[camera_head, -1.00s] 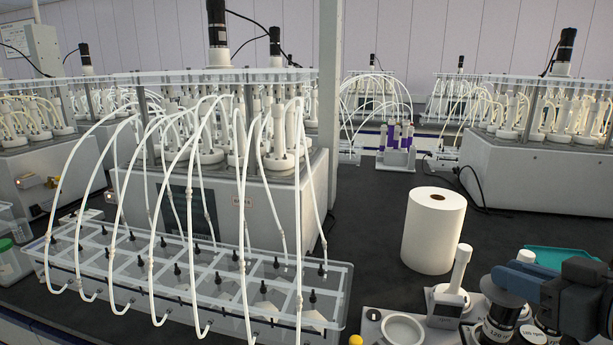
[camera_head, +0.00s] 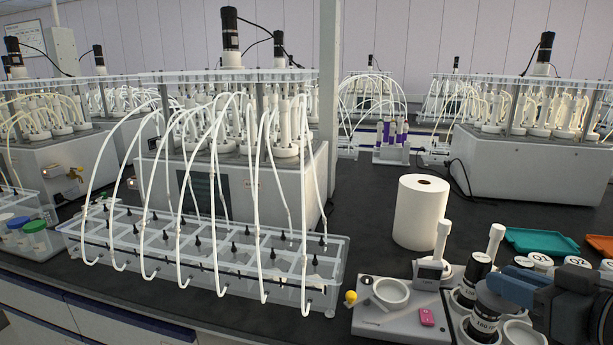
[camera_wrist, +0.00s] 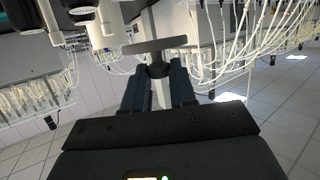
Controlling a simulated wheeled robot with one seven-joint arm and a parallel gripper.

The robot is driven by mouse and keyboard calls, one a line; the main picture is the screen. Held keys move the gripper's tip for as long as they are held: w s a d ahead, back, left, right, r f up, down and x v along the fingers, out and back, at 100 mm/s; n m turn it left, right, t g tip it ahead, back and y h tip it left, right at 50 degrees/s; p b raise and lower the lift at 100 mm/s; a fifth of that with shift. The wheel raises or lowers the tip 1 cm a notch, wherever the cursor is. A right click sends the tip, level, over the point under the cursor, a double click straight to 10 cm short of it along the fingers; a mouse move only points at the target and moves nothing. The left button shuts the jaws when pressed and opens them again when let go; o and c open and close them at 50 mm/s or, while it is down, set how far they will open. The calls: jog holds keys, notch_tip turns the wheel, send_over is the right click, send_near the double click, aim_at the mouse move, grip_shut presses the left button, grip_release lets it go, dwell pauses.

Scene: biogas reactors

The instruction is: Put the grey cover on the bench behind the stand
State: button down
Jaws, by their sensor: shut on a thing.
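The grey cover (camera_wrist: 152,46) is a flat disc with a short stem, in the wrist view. My gripper (camera_wrist: 157,75) has its two blue fingers closed around the stem. In the head view the cover (camera_head: 494,299) shows at the lower right, at the tips of my gripper (camera_head: 512,284), over a grey stand (camera_head: 462,332). The stand has round holes, and black bottles with white labels (camera_head: 480,268) stand in it. I cannot tell how high the cover is above the bottles. My gripper and arm hide part of the stand.
A white paper roll (camera_head: 421,212) stands behind the stand on the dark bench (camera_head: 375,215). A teal tray (camera_head: 541,241) and an orange tray (camera_head: 600,244) lie at the right. A grey unit with a white bowl (camera_head: 391,293) and a clear tubed rack (camera_head: 210,262) are to the left.

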jog(key=a+f+m+h, duration=0.2)
jog(key=a+f, duration=0.3)
jog(key=f, duration=0.6)
jog(key=a+f+m+h, duration=0.1)
jog(key=a+f+h, duration=0.1)
jog(key=a+f, duration=0.65)
notch_tip(320, 180, down, 18)
jog(key=s+d+b, duration=0.2)
jog(key=b, duration=0.2)
jog(key=shift+s+d+b, duration=0.3)
jog(key=shift+d, duration=0.05)
